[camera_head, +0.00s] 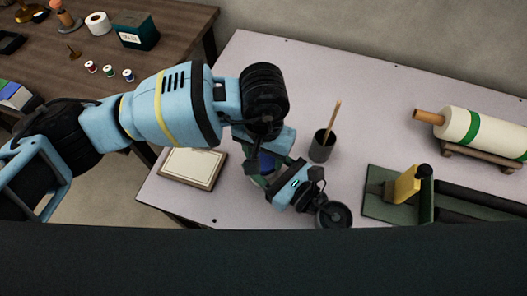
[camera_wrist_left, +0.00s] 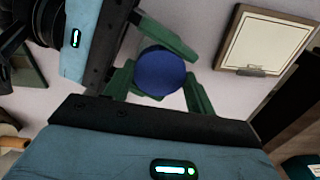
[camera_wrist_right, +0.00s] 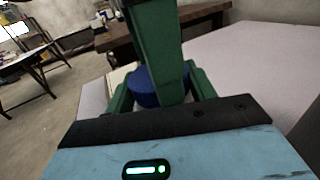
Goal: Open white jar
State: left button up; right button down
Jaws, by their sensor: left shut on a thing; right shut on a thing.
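The jar's round blue lid (camera_wrist_left: 160,73) faces up in the left wrist view, and its blue side (camera_wrist_right: 146,86) shows in the right wrist view. In the head view a bit of blue (camera_head: 266,161) shows between my two grippers. My left gripper (camera_wrist_left: 158,88) comes from above, its green fingers shut on either side of the lid. My right gripper (camera_wrist_right: 160,90) comes in from the side, its fingers flanking the jar lower down, shut on it. The white jar body is mostly hidden by fingers and arms.
A framed white board (camera_head: 193,167) lies left of the grippers on the pale table (camera_head: 380,95). A dark cup (camera_head: 322,147) with a stick stands close to their right. Further right are a green tool with a yellow block (camera_head: 407,184) and a roller (camera_head: 480,132) on a stand.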

jog(key=shift+f, duration=0.1)
pick_arm(q)
jog(key=o, duration=1.1)
jog(key=shift+r, duration=2.25)
pick_arm(e)
jog(key=shift+c, duration=2.2)
grip_release()
pick_arm(q)
jog(key=f+b, duration=0.1)
jog(key=f, duration=0.1)
jog(key=shift+s+f+b, duration=0.2)
jog(key=shift+f+b, duration=0.15)
pick_arm(e)
jog(key=v, duration=0.7)
jog(key=shift+d, duration=0.1)
pick_arm(q)
jog(key=shift+f, duration=0.1)
pick_arm(e)
jog(key=shift+s+d, duration=0.25)
jog(key=shift+s, duration=0.05)
